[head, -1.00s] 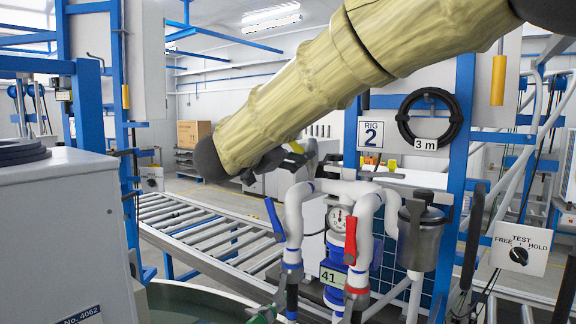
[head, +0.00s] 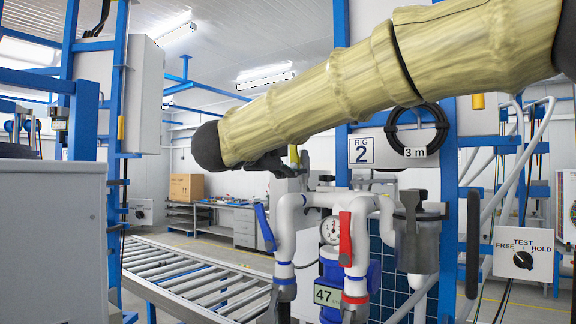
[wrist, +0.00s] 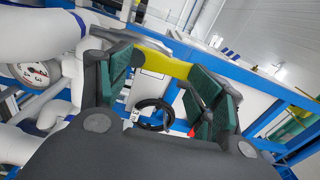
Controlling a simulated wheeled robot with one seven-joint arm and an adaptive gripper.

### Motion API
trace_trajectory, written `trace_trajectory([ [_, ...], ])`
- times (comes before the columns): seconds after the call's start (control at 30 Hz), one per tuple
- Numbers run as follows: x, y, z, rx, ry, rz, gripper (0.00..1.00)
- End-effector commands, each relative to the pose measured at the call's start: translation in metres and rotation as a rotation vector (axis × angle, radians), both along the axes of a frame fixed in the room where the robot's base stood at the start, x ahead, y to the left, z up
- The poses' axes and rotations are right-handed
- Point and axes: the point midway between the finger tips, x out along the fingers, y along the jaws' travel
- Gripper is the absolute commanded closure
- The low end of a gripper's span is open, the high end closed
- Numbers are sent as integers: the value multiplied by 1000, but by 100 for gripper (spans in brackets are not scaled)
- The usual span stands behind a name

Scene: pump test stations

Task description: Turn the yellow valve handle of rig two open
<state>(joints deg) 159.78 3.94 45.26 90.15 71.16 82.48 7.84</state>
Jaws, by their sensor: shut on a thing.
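The yellow valve handle (wrist: 166,66) lies between the green finger pads of my gripper (wrist: 163,80) in the wrist view. The pads are closed around it. In the head view my gripper (head: 283,166) is at the top of the white pipework (head: 290,215) of rig two, and only a small yellow tip of the handle (head: 293,153) shows above it. The rest of the handle and its valve body are hidden by my gripper and arm. The "RIG 2" sign (head: 363,151) is on the blue frame to the right.
A blue lever (head: 265,228), a red lever (head: 346,238) and a round gauge (head: 331,229) are close below my gripper.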

Motion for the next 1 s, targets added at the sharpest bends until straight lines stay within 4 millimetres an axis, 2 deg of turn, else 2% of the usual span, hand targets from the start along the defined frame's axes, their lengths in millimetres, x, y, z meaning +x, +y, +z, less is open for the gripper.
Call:
trace_trajectory([
  [0.03,4,-6,-7,16,-5,-7,60],
  [0.77,3,-7,-5,69,-42,-6,60],
  [0.8,3,-7,-5,69,-42,-6,30],
  [0.93,3,-6,-5,69,-43,-5,7],
  [1.0,2,-5,-4,68,-44,-4,6],
])
